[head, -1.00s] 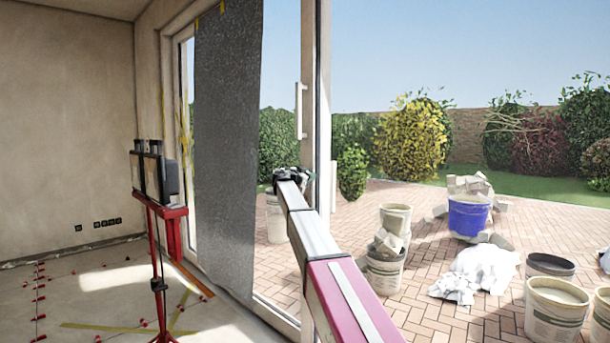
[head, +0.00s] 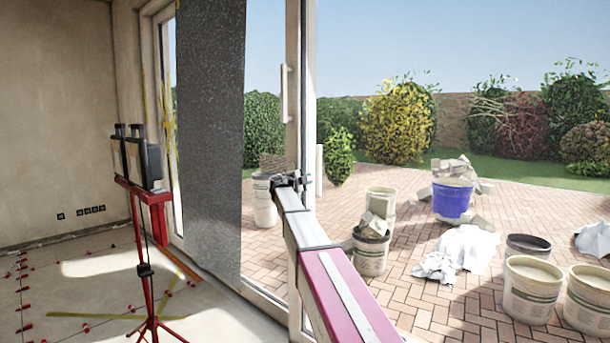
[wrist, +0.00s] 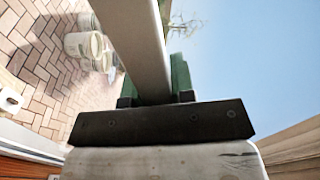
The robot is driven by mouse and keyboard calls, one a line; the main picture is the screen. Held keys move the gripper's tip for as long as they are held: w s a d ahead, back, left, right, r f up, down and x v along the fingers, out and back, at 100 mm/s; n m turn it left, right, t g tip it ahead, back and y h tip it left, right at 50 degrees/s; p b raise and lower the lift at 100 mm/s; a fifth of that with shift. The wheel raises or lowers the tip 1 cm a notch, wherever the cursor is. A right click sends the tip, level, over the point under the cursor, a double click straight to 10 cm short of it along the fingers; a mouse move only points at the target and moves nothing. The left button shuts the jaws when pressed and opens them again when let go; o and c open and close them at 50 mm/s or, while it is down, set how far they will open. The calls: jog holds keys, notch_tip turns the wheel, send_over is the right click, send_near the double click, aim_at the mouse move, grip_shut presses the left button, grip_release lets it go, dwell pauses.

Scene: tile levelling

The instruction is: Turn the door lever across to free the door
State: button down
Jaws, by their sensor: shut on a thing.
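The glass door's pale frame (head: 296,60) stands upright in the middle of the head view, with a short white upright handle (head: 284,93) on it. My gripper (head: 290,180) is at the frame, below that handle; its fingers are small and dark there. In the wrist view, a pale flat bar, apparently the door lever (wrist: 135,40), runs between the two green fingers of my gripper (wrist: 155,85). The gripper is shut on it. The lever's pivot is not visible, and my gripper hides the held part in the head view.
A grey sheet (head: 210,140) hangs left of the door frame. A red tripod stand (head: 148,260) stands on the floor at left. Outside right, the brick paving holds several buckets, a blue tub (head: 453,202) and white sheeting (head: 458,252).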

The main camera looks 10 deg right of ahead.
jog(key=shift+s+d+f+m, duration=0.1)
jog(key=shift+s+f+m, duration=0.15)
jog(key=shift+f+m, duration=0.65)
jog(key=shift+f, duration=0.15)
jog(key=c, duration=1)
grip_release()
jog(key=shift+o, duration=0.2)
jog(key=v, duration=1)
jog(key=shift+s+a, duration=0.2)
jog(key=shift+a, duration=0.15)
